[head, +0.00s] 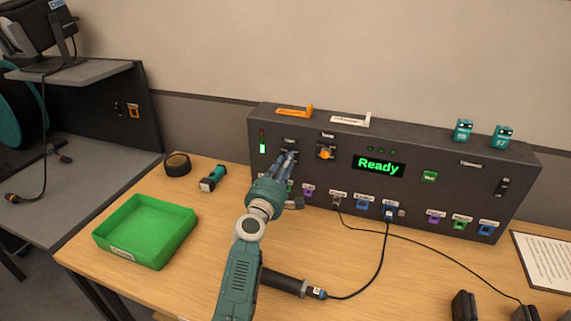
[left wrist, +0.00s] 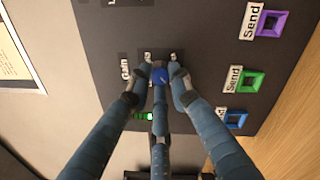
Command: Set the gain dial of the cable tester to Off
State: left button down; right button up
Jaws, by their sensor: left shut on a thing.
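The cable tester (head: 400,140) is a long dark box at the back of the table, with a green "Ready" display. My left gripper (head: 288,160) reaches its front panel at the left end, below a small label. My right gripper is not in view.
An orange knob (head: 326,153) sits right of the gain dial. Coloured sockets line the panel's lower edge; a black cable (head: 383,250) runs from one. A green tray (head: 147,230), a tape roll (head: 177,164) and a small teal-and-black device (head: 212,178) lie left.

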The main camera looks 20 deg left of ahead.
pick_arm(q)
jog(key=shift+f, duration=0.1)
jog(key=c, duration=1.6)
grip_release()
jog(key=shift+o, duration=0.2)
